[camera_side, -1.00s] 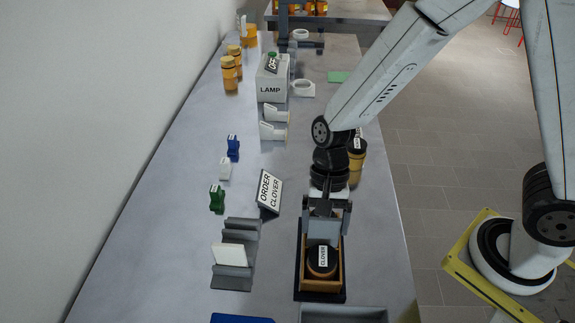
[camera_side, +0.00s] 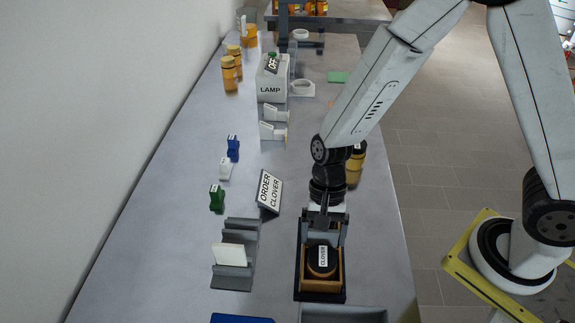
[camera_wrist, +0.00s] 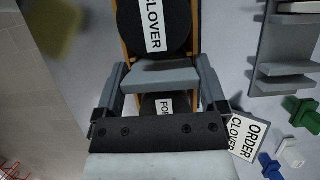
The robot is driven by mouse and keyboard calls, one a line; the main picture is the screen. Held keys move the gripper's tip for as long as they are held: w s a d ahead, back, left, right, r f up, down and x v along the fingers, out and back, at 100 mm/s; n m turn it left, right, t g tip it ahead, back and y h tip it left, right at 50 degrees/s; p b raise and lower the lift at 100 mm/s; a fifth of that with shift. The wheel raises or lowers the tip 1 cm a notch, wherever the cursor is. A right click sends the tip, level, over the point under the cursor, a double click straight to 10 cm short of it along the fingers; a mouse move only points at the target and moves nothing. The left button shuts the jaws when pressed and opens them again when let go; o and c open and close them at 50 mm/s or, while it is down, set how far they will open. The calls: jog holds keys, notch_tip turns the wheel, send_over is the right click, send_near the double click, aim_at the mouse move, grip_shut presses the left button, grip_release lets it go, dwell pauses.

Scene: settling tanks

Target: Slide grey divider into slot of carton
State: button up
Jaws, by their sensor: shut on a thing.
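My gripper (camera_side: 322,218) points down over the back part of the wooden carton (camera_side: 305,270). In the wrist view, my gripper (camera_wrist: 161,78) is shut on the grey divider (camera_wrist: 160,77), which spans across the carton between its side walls (camera_wrist: 124,45). A dark-lidded jar labelled CLOVER (camera_side: 320,260) stands in the front of the carton. In the wrist view, a second dark lid with a partly hidden label (camera_wrist: 165,104) shows on the other side of the divider. My gripper hides the slot, so I cannot tell how deep the divider sits.
A grey rack (camera_side: 236,275) with a white divider (camera_side: 230,253) stands left of the carton. The ORDER CLOVER sign (camera_side: 269,190) is behind it. A grey bin (camera_side: 343,314) lies at the front. An amber jar (camera_side: 355,165) stands close behind my wrist.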

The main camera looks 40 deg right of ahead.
jog(key=shift+f, duration=0.15)
jog(key=o, duration=0.9)
jog(key=shift+v, duration=6.15)
jog(key=shift+d, duration=0.1)
jog(key=shift+s+d+f+n+t+h, duration=0.5)
jog(key=shift+d+n+t, duration=0.45)
jog(key=shift+d+n, duration=0.8)
jog(key=shift+s+d+f+n+t+h, duration=0.15)
jog(key=shift+s+d+n+t+h, duration=0.3)
jog(key=shift+d+n+t, duration=1.25)
jog(key=shift+s+d+f+n+t+h, duration=0.3)
jog(key=shift+d+n+h, duration=0.55)
jog(key=shift+d, duration=1.75)
jog(key=shift+w, duration=0.1)
